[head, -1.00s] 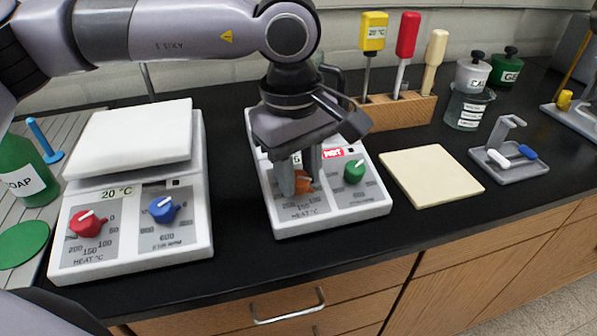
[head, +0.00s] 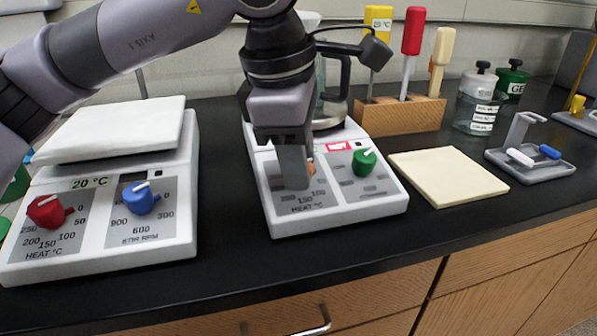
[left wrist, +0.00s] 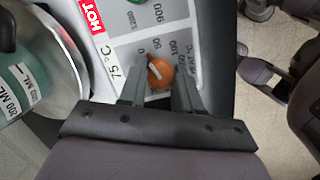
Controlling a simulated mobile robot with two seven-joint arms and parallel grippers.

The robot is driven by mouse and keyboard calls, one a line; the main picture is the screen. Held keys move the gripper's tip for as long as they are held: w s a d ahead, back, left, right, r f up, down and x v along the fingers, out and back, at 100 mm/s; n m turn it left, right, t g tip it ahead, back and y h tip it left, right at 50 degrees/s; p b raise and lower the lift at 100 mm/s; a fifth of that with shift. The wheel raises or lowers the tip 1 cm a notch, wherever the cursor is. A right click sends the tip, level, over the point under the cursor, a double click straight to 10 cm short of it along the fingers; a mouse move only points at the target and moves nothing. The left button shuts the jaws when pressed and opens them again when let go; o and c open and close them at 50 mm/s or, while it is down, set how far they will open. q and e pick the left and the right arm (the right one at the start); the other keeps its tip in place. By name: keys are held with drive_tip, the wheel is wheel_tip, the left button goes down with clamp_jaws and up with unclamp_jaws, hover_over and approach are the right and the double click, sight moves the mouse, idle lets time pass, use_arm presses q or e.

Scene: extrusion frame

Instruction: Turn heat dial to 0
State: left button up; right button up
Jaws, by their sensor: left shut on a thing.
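The middle hot plate (head: 340,212) has a red HOT tag and an orange heat dial (head: 311,168), mostly hidden behind my fingers in the head view. My left gripper (head: 294,182) comes down over this dial and is shut on it. In the left wrist view the orange dial (left wrist: 160,72) sits at the tips of the two fingers of my left gripper (left wrist: 160,88). Its white pointer mark slants toward the upper left there. The display beside it reads 75 °C.
A green dial (head: 364,161) is close to the right of my gripper. A second hot plate (head: 180,225) with red and blue dials stands at the left. A glass vessel (head: 328,100) stands on the middle plate, behind my gripper. A cream pad (head: 447,177) lies at the right.

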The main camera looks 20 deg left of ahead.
use_arm(q)
drive_tip(key=shift+n+b, duration=0.55)
drive_tip(key=shift+n, duration=0.35)
drive_tip(key=o, duration=1.1)
drive_tip(key=shift+c, duration=0.2)
drive_tip(key=v, duration=0.7)
drive_tip(key=shift+s+p, duration=0.15)
drive_tip(key=shift+p, duration=0.25)
